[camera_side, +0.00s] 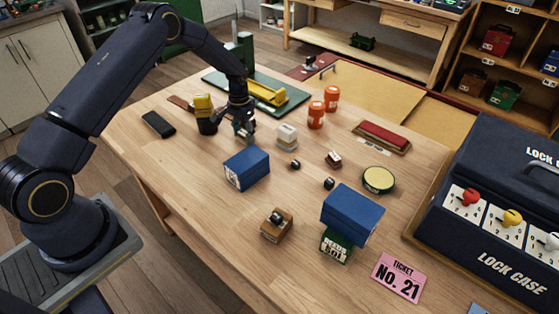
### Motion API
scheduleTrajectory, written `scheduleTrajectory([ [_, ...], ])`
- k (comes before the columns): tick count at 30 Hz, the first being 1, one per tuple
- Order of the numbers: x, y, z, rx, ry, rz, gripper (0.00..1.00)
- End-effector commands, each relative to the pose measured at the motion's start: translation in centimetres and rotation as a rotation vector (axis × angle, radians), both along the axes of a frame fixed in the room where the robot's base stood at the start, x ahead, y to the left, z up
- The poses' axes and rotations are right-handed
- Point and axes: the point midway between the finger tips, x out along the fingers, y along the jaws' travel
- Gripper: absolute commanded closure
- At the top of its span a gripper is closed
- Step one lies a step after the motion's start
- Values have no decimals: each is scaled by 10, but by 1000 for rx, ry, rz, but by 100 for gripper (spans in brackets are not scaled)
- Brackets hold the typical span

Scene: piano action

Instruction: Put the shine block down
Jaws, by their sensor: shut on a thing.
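My gripper (243,128) points down over the table, left of the cream block and behind the nearer blue box. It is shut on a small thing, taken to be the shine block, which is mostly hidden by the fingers. Its shape and markings are too small to tell. I cannot tell whether its underside touches the table. The wooden table (190,200) lies beneath.
A blue box (246,168) stands just in front of my gripper and a cream block (288,134) to its right. A yellow-topped black container (205,113) is close at left. Orange canisters (316,114) stand farther right. The table's left front is clear.

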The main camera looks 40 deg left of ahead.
Motion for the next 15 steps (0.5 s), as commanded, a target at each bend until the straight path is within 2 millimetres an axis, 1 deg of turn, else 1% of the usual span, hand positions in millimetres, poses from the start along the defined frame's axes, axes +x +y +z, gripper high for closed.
scheduleTrajectory([
  [5, 0, 0, -3, 0, 1, 0, 75],
  [6, 0, 0, -3, 0, 0, 0, 47],
  [12, 0, 0, -3, 0, 1, 0, 26],
  [13, 0, 0, -3, 0, 1, 0, 24],
  [15, 0, 0, -3, 0, 1, 0, 24],
])
